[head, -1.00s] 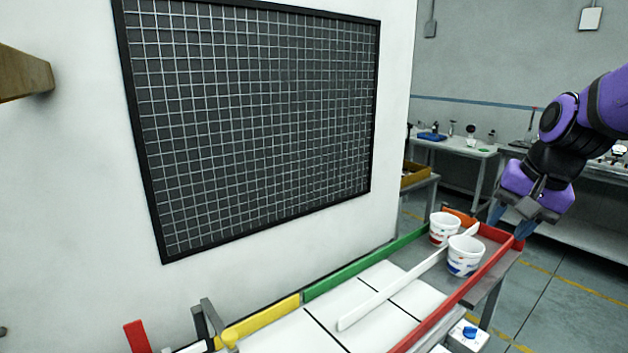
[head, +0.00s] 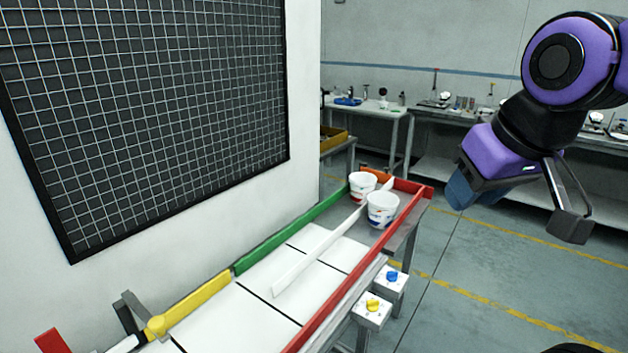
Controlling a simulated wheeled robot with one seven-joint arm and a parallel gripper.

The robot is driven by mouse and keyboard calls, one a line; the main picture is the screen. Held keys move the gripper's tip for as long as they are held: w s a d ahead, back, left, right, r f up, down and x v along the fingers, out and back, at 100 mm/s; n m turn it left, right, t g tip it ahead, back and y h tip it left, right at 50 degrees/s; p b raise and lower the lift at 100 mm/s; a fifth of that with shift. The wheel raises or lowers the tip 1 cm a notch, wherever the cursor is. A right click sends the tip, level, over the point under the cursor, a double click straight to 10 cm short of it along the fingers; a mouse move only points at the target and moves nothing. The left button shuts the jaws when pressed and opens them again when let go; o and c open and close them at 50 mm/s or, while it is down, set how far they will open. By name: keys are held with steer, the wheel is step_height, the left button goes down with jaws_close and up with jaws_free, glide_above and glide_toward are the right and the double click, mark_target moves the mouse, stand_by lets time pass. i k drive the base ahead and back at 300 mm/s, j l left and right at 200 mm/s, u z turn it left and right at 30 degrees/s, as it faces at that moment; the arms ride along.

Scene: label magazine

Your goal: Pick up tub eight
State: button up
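Two white tubs with coloured print stand at the far end of a sloping lane table in the head view. The rear tub (head: 362,187) has red marks and stands left of a white divider bar (head: 318,245). The front tub (head: 382,210) has blue marks and stands right of the bar, by the red rail. I cannot read a number on either tub, so I cannot tell which is tub eight. My gripper (head: 515,208) hangs to the right of the table, apart from both tubs. Its fingers are spread wide with nothing between them.
A red rail (head: 345,290) edges the near side; green (head: 290,235) and yellow (head: 195,300) rails edge the wall side. Two boxes with a blue knob (head: 392,276) and a yellow knob (head: 373,304) sit beside the table. A mesh panel (head: 150,110) hangs left.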

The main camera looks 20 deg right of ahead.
mark_target(382, 211)
steer(key=i+l, duration=0.2)
steer(key=l, duration=0.2)
steer(key=i+l+u, duration=0.15)
steer(key=l, duration=0.2)
steer(key=i+l, duration=0.2)
steer(key=l, duration=0.2)
steer(key=i+l+u, duration=0.15)
steer(key=l, duration=0.25)
steer(key=i+l, duration=0.15)
steer(key=l, duration=0.25)
steer(key=i+l+u, duration=0.15)
steer(key=l, duration=0.3)
steer(key=i+l, duration=0.15)
steer(key=l, duration=0.25)
steer(key=u, duration=0.05)
